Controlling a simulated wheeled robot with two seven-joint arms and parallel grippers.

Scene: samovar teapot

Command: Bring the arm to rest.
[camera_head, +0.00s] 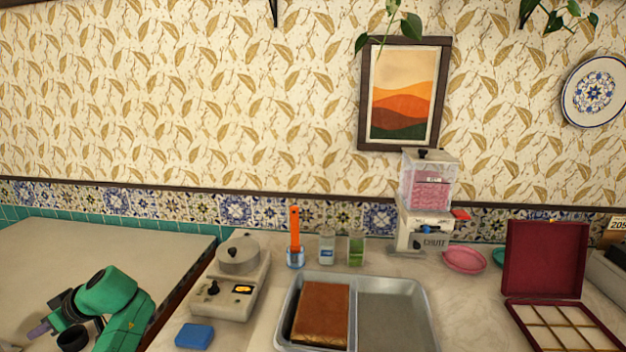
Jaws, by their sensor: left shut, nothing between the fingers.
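My left arm (107,293), green with dark joints, is bent low at the bottom left. Its gripper (42,328) points left over the bare pale counter (110,243) at the left. The gripper is shut with nothing in it. It is small in the picture and partly covered by its own wrist. My right gripper is not in view.
Right of my arm stand a beige device (228,290) with a round lid and a blue block (194,336). A metal tray (398,283) holds a brown slab (321,312). A dispenser (428,205) and an open red box (545,262) stand further right.

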